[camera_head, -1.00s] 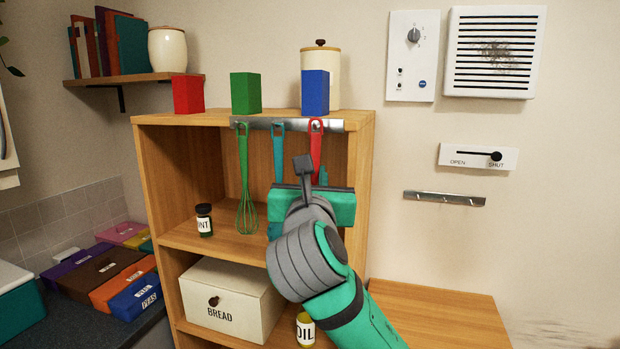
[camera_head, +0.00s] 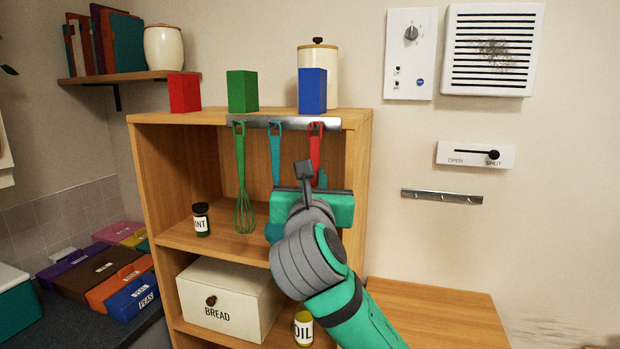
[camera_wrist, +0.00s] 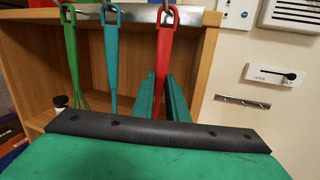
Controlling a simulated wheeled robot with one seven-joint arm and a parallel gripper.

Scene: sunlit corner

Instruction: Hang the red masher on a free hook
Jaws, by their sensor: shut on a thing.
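The red masher (camera_head: 315,148) hangs upright at the right end of the metal hook rail (camera_head: 347,122) on the shelf unit. Its looped top is at a hook; whether the hook bears its weight I cannot tell. My gripper (camera_wrist: 163,84) is shut on its red handle (camera_wrist: 163,50), below the loop. Its lower end is hidden behind my gripper. A green whisk (camera_head: 241,165) and a teal utensil (camera_head: 275,150) hang to its left. A second short rail (camera_head: 442,196) with small hooks is on the wall at right, empty.
The wooden shelf unit (camera_head: 140,180) surrounds the hanging utensils. Red (camera_head: 184,93), green (camera_head: 242,92) and blue (camera_head: 312,91) blocks and a cream canister (camera_head: 322,62) stand on top. A vent slider (camera_head: 476,156) is above the wall rail. Wall space around that rail is clear.

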